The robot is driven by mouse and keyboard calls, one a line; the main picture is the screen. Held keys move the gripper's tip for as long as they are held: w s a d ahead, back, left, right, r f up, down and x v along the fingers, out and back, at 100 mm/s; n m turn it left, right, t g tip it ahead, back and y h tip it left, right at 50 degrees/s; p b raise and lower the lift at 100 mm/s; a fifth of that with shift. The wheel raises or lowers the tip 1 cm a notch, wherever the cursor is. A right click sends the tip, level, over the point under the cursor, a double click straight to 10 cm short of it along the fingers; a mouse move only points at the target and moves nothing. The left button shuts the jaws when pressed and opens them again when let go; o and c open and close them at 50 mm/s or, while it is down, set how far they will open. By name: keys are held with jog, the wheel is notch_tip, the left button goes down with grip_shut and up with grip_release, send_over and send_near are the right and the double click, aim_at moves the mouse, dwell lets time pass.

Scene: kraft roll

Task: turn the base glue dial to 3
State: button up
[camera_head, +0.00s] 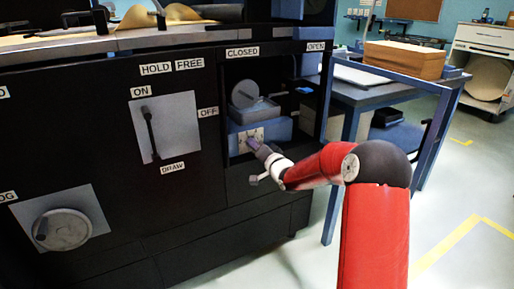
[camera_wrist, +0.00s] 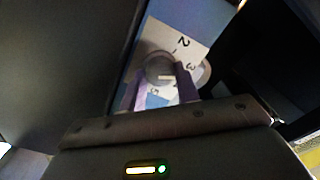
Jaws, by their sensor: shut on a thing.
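The glue dial (camera_wrist: 158,66) is a round grey knob on a white number plate (camera_wrist: 178,37) in the wrist view. The figures 2 and 3 show on the plate, and another figure below is partly covered. A short pale mark shows on the knob, but I cannot tell exactly which figure it points to. My gripper (camera_wrist: 161,84) has its two purple fingers on either side of the knob, shut on it. In the head view my gripper (camera_head: 253,144) reaches into the recess at the pale dial plate (camera_head: 243,134), and hides most of the dial.
The recess has dark side walls close around my gripper, with a grey round lid (camera_head: 244,93) above the blue glue unit (camera_head: 279,130). A lever plate (camera_head: 178,118) is to the left. A blue-framed table (camera_head: 372,93) stands to the right; the floor there is clear.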

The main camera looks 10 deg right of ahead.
jog(key=o, duration=1)
jog(key=shift+c, duration=0.2)
jog(key=shift+s, duration=0.1)
jog(key=v, duration=0.7)
jog(key=shift+s, duration=0.3)
jog(key=shift+d, duration=0.1)
